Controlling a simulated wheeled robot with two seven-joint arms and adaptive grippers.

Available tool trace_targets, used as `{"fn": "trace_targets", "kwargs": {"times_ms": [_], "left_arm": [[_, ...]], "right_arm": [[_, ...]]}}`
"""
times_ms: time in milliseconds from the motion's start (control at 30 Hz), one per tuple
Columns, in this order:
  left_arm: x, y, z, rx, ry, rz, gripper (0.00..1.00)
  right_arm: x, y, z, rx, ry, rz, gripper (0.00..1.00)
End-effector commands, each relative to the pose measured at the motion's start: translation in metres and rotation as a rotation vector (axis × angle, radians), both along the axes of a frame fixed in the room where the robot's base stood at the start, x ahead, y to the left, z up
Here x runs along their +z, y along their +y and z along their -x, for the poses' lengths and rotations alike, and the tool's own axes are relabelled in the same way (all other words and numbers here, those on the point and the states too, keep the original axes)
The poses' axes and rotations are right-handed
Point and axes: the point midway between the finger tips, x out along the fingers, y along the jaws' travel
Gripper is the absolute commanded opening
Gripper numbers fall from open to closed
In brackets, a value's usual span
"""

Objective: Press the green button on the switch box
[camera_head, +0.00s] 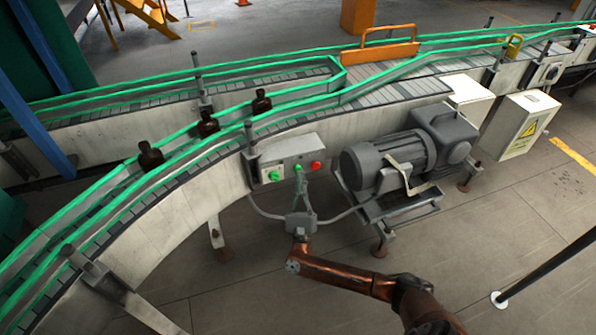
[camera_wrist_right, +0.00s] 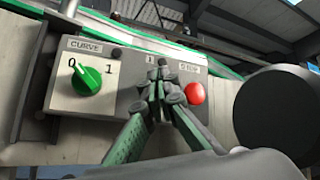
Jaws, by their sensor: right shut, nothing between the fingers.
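The grey switch box (camera_head: 292,153) is fixed to the side of the curved conveyor. In the head view the green button (camera_head: 297,167) shows between a green knob (camera_head: 275,176) and a red button (camera_head: 316,165). My right gripper (camera_head: 300,180) is shut and empty, its tips at the panel just below the green button; contact cannot be told. In the wrist view the shut fingertips (camera_wrist_right: 163,70) cover the place between the green rotary knob (camera_wrist_right: 93,80) and the red stop button (camera_wrist_right: 194,93), so the green button is hidden there. My left gripper is out of view.
A grey motor (camera_head: 388,160) stands right of the box; its dark round end is close in the wrist view (camera_wrist_right: 280,108). Several amber bottles (camera_head: 208,124) stand on the conveyor between green rails. White boxes (camera_head: 520,123) are further right. The floor in front is mostly open.

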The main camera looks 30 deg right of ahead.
Motion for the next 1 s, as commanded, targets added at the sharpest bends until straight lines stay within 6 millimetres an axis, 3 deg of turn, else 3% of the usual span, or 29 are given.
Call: {"fn": "trace_targets", "kwargs": {"times_ms": [1000], "left_arm": [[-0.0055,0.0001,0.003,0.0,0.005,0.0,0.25]], "right_arm": [[0.0001,-0.0022,-0.0094,0.0,0.0,0.0,0.0]]}}
